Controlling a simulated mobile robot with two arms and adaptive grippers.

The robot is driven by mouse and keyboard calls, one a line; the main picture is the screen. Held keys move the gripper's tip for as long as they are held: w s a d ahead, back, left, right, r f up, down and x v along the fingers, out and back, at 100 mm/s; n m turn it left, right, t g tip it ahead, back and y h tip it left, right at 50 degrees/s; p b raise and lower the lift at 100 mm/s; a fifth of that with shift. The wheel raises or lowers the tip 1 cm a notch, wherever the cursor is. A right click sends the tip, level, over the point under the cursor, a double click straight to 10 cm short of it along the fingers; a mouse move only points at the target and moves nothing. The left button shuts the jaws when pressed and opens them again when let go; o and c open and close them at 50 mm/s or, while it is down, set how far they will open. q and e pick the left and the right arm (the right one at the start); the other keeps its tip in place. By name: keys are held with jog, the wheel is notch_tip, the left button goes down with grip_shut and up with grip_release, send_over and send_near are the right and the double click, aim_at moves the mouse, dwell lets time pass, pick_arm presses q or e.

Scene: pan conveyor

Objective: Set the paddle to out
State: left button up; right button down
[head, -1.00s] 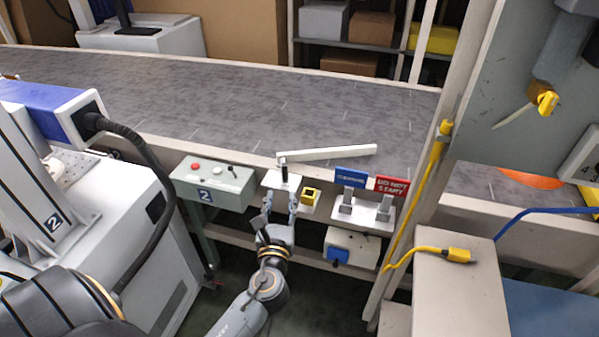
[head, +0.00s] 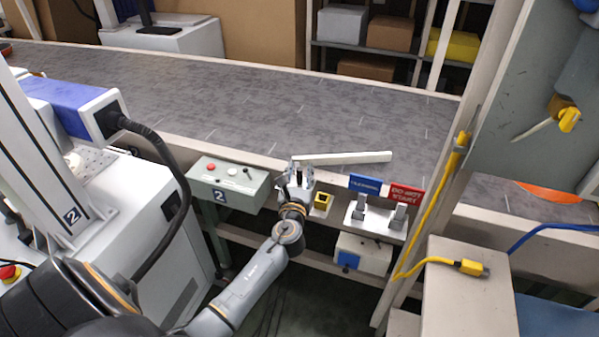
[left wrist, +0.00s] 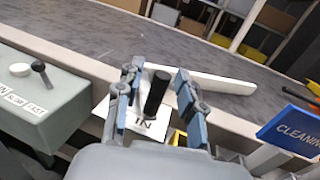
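The paddle (head: 345,158) is a long white bar reaching rightward over the conveyor's near edge. It also shows in the left wrist view (left wrist: 215,82). Its upright black handle (left wrist: 157,93) stands on a white plate (left wrist: 140,127) marked "IN". My left gripper (head: 299,178) is at the handle. In the left wrist view its fingers (left wrist: 157,92) are spread, one on each side of the handle, with visible gaps. In the head view the gripper hides most of the handle and plate. My right gripper is not in view.
A green-grey control box (head: 228,187) is left of the handle. A yellow block (head: 322,202) sits close on the right. Blue "CLEANING" (head: 365,184) and red "DO NOT START" (head: 406,195) signs stand further right. The conveyor belt (head: 240,100) is clear around the paddle.

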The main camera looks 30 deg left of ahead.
pick_arm(q)
grip_shut()
